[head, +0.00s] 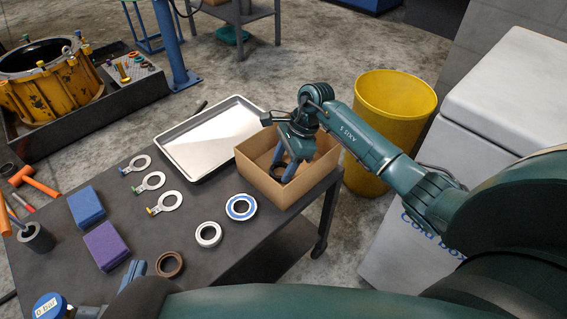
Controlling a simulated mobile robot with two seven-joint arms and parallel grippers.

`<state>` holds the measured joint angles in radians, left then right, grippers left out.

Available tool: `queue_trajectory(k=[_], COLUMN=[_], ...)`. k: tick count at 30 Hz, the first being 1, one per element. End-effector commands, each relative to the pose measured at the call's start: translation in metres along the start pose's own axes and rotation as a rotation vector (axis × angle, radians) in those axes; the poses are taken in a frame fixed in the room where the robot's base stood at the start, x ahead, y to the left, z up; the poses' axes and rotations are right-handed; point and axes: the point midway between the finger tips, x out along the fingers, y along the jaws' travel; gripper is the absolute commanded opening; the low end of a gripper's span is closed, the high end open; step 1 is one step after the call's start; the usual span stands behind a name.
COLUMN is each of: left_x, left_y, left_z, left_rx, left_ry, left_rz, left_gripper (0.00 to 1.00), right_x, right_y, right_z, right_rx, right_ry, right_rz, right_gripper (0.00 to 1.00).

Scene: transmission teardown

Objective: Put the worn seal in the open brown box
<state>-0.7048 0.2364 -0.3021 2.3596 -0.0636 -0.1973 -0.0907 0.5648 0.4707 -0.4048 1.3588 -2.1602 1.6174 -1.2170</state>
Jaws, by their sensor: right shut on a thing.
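The open brown box (257,178) stands at the right end of the dark table. My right gripper (284,172) reaches down into it from above, its fingers below the rim. It is shut on a small dark piece (277,170), apparently the worn seal, mostly hidden by the fingers and the box wall. I cannot tell whether the piece touches the box floor. My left gripper (113,291) is low at the table's front edge, largely hidden behind my own arm. One blue-grey finger shows left of a brown ring (170,264), apart from it.
A silver tray (212,138) lies left of the box. A blue-and-white ring (241,207), a white ring (208,234), several tabbed rings (152,181) and blue (86,206) and purple (106,246) blocks lie on the table. A yellow bin (392,120) stands right of the box.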

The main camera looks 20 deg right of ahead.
Motion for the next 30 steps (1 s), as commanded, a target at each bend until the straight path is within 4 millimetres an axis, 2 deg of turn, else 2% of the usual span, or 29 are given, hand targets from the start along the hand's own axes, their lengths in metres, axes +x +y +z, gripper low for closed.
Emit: queue_trajectory(k=[2, 3, 10, 20, 23, 30], left_x=[0.001, 0.001, 0.001, 0.0, -0.003, -0.016], left_y=[0.001, 0.001, 0.001, 0.0, -0.003, -0.004], left_z=[0.002, 0.0, -0.001, -0.003, -0.004, -0.011], left_rx=[0.003, 0.004, 0.003, 0.002, -0.012, -0.086], left_ry=[0.011, 0.019, 0.02, 0.008, -0.048, -0.199], left_rz=[-0.001, -0.001, -0.001, 0.001, 0.002, 0.014], left_gripper=[0.0, 0.0, 0.0, 0.0, 0.0, 0.0], right_x=[0.003, 0.003, 0.002, -0.002, -0.017, -0.071], right_y=[0.0, 0.0, 0.0, 0.0, -0.001, -0.001], right_z=[-0.002, -0.001, -0.001, 0.001, 0.002, 0.002], right_rx=[0.0, -0.001, 0.0, 0.0, -0.001, 0.0], right_ry=[0.0, 0.0, 0.0, -0.001, 0.002, 0.003], right_rz=[-0.001, -0.001, 0.0, 0.0, -0.002, -0.003], right_gripper=[0.28, 0.51, 0.7, 0.71, 0.71, 0.71])
